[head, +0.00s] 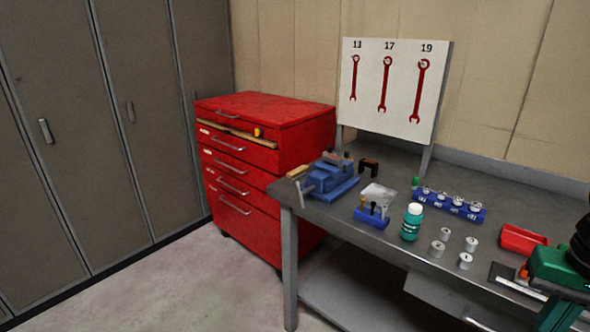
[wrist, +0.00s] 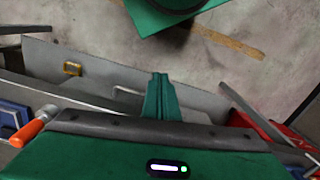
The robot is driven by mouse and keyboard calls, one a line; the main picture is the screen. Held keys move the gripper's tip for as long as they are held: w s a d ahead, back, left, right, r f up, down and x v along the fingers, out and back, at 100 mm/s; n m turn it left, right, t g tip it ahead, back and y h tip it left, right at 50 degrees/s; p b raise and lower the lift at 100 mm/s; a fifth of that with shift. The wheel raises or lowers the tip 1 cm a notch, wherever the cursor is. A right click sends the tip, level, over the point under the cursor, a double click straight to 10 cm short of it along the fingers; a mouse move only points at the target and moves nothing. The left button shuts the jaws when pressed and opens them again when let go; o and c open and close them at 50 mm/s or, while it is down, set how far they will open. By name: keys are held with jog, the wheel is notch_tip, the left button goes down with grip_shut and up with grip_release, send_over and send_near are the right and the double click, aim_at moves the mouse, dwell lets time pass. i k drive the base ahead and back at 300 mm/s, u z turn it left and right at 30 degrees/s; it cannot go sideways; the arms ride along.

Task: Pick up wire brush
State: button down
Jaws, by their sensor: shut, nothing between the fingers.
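I cannot make out the wire brush for certain. In the head view a small tan, wooden-looking handle (head: 297,172) shows at the left side of the blue vise (head: 330,180), near the bench corner; it is too small to identify. The wrist view shows an orange handle (wrist: 34,127) at the left edge, with its far end unclear. My gripper (wrist: 160,76) is shut and empty in the wrist view, its green fingers together and apart from these things. In the head view only green parts of my arm show at the lower right; the fingertips are not clear there.
The grey bench (head: 330,209) carries a blue tool holder (head: 371,218), a teal bottle (head: 412,222), several metal cylinders, a blue rack (head: 453,206) and a red bin (head: 521,239). A red tool cabinet (head: 258,170) stands at its left. The floor at the left is clear.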

aim_at(293, 175)
jog(key=k, duration=0.55)
jog(key=u, duration=0.9)
jog(key=i, duration=2.1)
jog(key=z, duration=0.55)
